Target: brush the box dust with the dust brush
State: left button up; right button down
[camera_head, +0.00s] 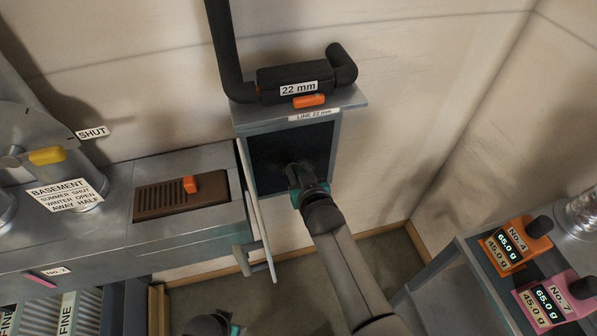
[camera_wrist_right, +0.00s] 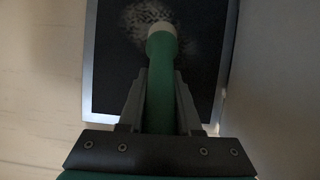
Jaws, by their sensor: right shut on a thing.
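The grey box (camera_head: 335,165) labelled "LINE 22 mm" hangs on the wall with its door (camera_head: 255,205) open to the left and a dark inside. In the right wrist view its dark back shows a pale speckled dust patch (camera_wrist_right: 140,16). My right gripper (camera_head: 303,178) is in front of the box opening, shut on the green handle of the dust brush (camera_wrist_right: 160,85). The brush's pale tip end is over the lower right of the dust; whether it touches cannot be told. My left gripper (camera_head: 212,326) is partly in view at the bottom edge; its jaws are unclear.
A black pipe with a "22 mm" block (camera_head: 295,82) sits on top of the box. A grey duct with a brown vent (camera_head: 180,196) is to the left. A bench (camera_head: 470,285) at the lower right holds orange (camera_head: 515,245) and pink (camera_head: 552,302) gauges.

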jog(key=r, duration=0.1)
jog(key=w+r, duration=0.1)
jog(key=r+p, duration=0.1)
jog(key=shift+w+a+t, duration=0.2)
jog(key=shift+w+t, duration=0.05)
jog(key=shift+t, duration=0.05)
jog(key=d+p, duration=0.1)
jog(key=w+d, duration=0.1)
jog(key=d, duration=0.1)
jog(key=d+r+p, duration=0.1)
jog(key=d, duration=0.1)
jog(key=shift+w+p, duration=0.25)
jog(key=shift+p, duration=0.05)
jog(key=shift+s+a, duration=0.1)
jog(key=shift+s+a+f+b, duration=0.2)
jog(key=shift+a, duration=0.4)
jog(key=shift+s+a+f+b, duration=0.15)
jog(key=shift+s+a+f, duration=0.05)
jog(key=shift+a, duration=0.35)
jog(key=shift+w+d+r+p, duration=0.1)
jog(key=shift+w+d+p, duration=0.2)
jog(key=shift+d, duration=0.75)
jog(key=shift+w+d+p, duration=0.1)
jog(key=shift+w+d, duration=0.3)
jog(key=shift+d, duration=0.65)
